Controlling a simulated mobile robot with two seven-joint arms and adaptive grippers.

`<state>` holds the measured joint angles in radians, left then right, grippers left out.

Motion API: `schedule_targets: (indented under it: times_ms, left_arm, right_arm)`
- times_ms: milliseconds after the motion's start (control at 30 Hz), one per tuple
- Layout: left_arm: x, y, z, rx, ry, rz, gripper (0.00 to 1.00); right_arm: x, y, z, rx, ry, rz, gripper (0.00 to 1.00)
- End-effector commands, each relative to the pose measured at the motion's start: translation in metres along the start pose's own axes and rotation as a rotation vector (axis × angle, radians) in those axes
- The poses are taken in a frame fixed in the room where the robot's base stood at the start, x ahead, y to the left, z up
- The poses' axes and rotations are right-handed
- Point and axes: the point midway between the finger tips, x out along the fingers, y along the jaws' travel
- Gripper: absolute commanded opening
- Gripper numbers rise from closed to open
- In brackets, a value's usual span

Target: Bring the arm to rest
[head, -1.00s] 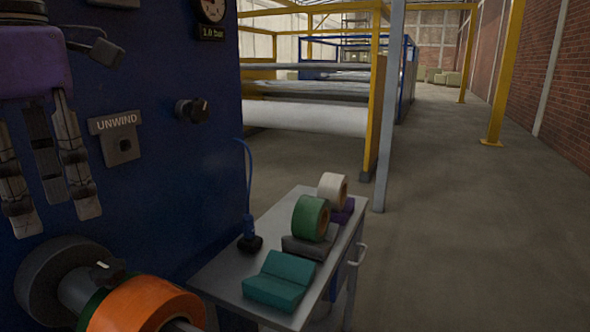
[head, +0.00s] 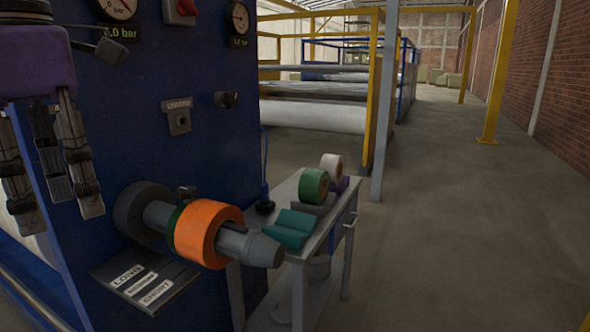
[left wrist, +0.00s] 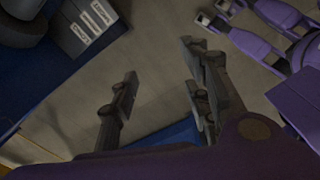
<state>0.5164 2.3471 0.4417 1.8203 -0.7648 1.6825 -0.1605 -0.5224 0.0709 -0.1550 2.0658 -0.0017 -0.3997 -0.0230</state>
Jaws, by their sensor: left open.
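My left gripper (head: 55,200) hangs fingers down at the left edge of the head view, in front of the blue machine panel. Its fingers are apart with nothing between them. In the left wrist view the fingers (left wrist: 160,98) are also open over bare floor. An orange roll (head: 222,222) sits on the grey shaft (head: 262,250) of the panel, with a green edge behind it. The shaft is to the right of the gripper, apart from it. My right gripper does not show in the head view. Purple arm parts of mine show at the upper right of the left wrist view.
A metal cart (head: 290,190) stands right of the panel. It holds a teal empty cradle (head: 290,229), a green roll (head: 313,187) and a white roll (head: 331,166). A labelled plate (head: 145,283) juts out below the shaft. Open floor lies to the right.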

Motion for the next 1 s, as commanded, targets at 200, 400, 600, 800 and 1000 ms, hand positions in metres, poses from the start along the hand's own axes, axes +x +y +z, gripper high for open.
schedule_targets:
  times_ms: [200, 400, 600, 800, 1000]
  left_arm:
    - [0.054, 0.009, 0.013, -0.060, -0.139, -0.205, 0.44]
    - [0.118, 0.012, 0.030, -0.191, -0.324, -0.463, 0.44]
    - [0.196, 0.016, 0.045, -0.481, -0.572, -0.801, 0.44]
    - [0.279, 0.027, 0.042, -0.930, -0.805, -1.103, 0.44]
    - [0.377, 0.031, 0.011, -1.491, -0.963, -1.309, 0.44]
  right_arm:
    - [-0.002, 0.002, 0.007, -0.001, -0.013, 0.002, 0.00]
    - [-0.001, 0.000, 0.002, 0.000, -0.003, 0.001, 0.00]
    - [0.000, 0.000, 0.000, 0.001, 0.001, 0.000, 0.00]
    - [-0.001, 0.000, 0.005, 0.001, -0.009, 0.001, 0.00]
    - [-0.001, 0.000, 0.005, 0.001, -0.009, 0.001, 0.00]
